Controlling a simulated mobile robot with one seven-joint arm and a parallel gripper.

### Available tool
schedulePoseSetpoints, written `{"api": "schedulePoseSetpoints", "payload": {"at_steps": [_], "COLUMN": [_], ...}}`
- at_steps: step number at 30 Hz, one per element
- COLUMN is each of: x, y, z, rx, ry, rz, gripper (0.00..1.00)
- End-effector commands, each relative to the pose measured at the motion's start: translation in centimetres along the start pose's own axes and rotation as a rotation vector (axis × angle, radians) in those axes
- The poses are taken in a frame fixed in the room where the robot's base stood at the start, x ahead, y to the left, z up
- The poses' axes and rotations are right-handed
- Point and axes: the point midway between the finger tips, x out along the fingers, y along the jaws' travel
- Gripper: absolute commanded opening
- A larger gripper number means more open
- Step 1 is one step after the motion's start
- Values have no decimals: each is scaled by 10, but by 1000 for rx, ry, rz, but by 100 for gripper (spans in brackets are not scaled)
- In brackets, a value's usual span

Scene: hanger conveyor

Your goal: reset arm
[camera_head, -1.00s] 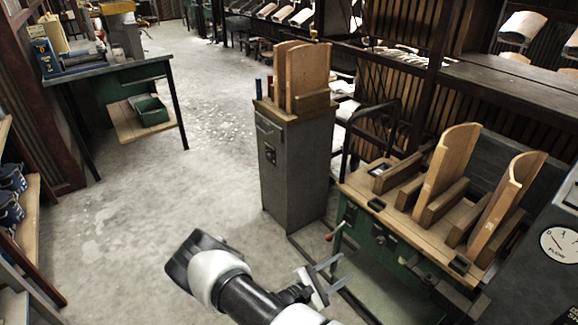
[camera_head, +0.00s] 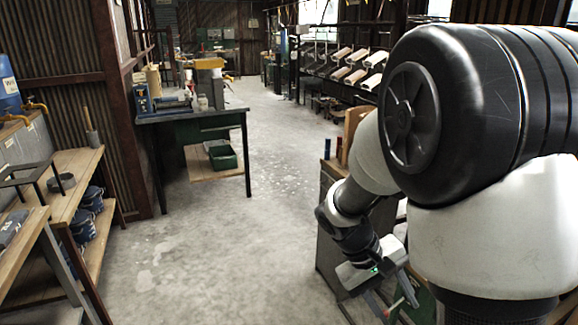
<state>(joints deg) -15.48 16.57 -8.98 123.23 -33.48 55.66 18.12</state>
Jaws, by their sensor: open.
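My arm fills the right side of the head view, folded with its large black and white links close to the camera. My gripper (camera_head: 393,303) hangs low at the lower right, its jaws open and empty, pointing down toward the right. It is in front of the grey cabinet (camera_head: 333,240) and near the green bench front (camera_head: 418,300). My arm hides most of the cabinet and of the bench behind it.
A dark green workbench (camera_head: 197,113) with a green bin (camera_head: 222,156) on its lower shelf stands at the back left. A wooden shelf unit (camera_head: 70,196) lines the left side. The concrete floor (camera_head: 230,250) between is clear.

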Motion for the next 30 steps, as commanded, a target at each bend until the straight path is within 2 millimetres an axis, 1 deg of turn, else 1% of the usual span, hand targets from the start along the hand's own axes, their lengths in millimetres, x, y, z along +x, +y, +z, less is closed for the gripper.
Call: {"api": "schedulePoseSetpoints", "payload": {"at_steps": [1, 3, 9, 12, 15, 21, 25, 26, 27, 30], "x": [-19, -41, -98, -119, -134, -157, -169, -182, -191, -208], "y": [4, 5, 3, 0, -3, -8, -13, -5, 0, 10], "z": [11, 26, 69, 86, 99, 120, 132, 134, 135, 139], "rx": [43, 87, 198, 234, 261, 305, 328, 324, 322, 322], "ry": [48, 107, 297, 382, 453, 575, 649, 643, 639, 637], "rz": [-56, -127, -299, -355, -394, -446, -468, -469, -469, -469], "gripper": [46, 46, 46, 46, 46, 46, 46, 46, 46, 46]}}
